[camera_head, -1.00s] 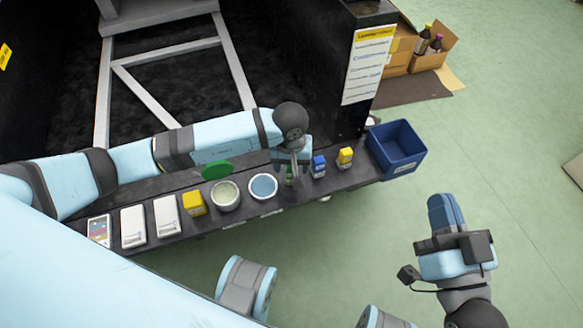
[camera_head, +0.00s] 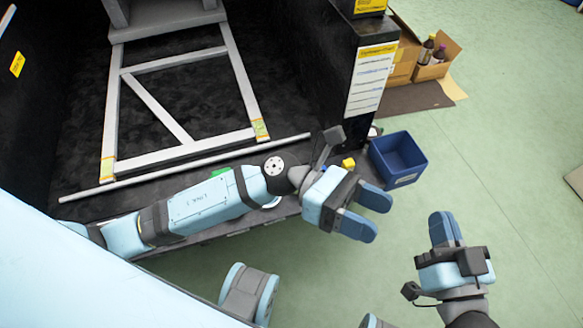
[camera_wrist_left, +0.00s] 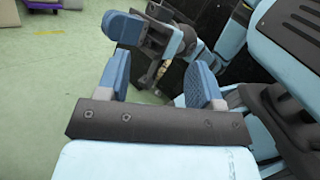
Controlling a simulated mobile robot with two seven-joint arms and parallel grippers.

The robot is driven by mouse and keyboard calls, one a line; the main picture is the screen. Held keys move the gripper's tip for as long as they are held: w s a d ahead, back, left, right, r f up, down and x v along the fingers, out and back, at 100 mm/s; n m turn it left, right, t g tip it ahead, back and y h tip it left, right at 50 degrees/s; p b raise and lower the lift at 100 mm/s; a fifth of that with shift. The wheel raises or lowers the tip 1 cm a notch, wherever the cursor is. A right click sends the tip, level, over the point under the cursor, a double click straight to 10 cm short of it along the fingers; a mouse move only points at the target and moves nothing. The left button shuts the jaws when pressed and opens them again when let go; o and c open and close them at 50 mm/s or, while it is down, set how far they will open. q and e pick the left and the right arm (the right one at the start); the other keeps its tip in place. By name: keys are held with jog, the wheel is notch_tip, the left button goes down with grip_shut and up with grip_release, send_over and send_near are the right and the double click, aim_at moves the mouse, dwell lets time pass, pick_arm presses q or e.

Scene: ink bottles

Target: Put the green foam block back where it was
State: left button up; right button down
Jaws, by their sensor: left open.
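My left gripper (camera_head: 368,212) is open and empty, out past the front edge of the dark shelf. Its two blue fingers also show in the left wrist view (camera_wrist_left: 163,85), with nothing between them. My right gripper (camera_head: 446,228) is to the right over the floor; its blue fingers overlap or lie close together, so its opening is unclear. A small green patch (camera_head: 220,172) shows behind my left arm; I cannot tell whether it is the foam block.
A yellow-topped bottle (camera_head: 348,163) shows just behind my left gripper. A blue bin (camera_head: 398,158) stands at the shelf's right end. A cardboard box (camera_head: 438,65) with bottles is at the back right. Green floor is open at the right.

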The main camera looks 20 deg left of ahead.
pick_arm(q)
jog(key=w+a+r+n+t+y, duration=0.1)
jog(key=w+a+r+n+t, duration=0.2)
jog(key=n+t, duration=0.95)
jog(key=w+a+r+n+t+y, duration=0.1)
jog(key=a+r+n+t, duration=0.4)
jog(key=n, duration=1.3)
jog(key=s+a+f+n+t+y, duration=0.1)
jog(key=a+f+n+y, duration=0.5)
jog(key=n, duration=1.3)
notch_tip(320, 180, down, 3)
jog(key=t+y, duration=0.1)
jog(key=y, duration=0.2)
jog(key=shift+f+t, duration=0.2)
jog(key=shift+t, duration=0.15)
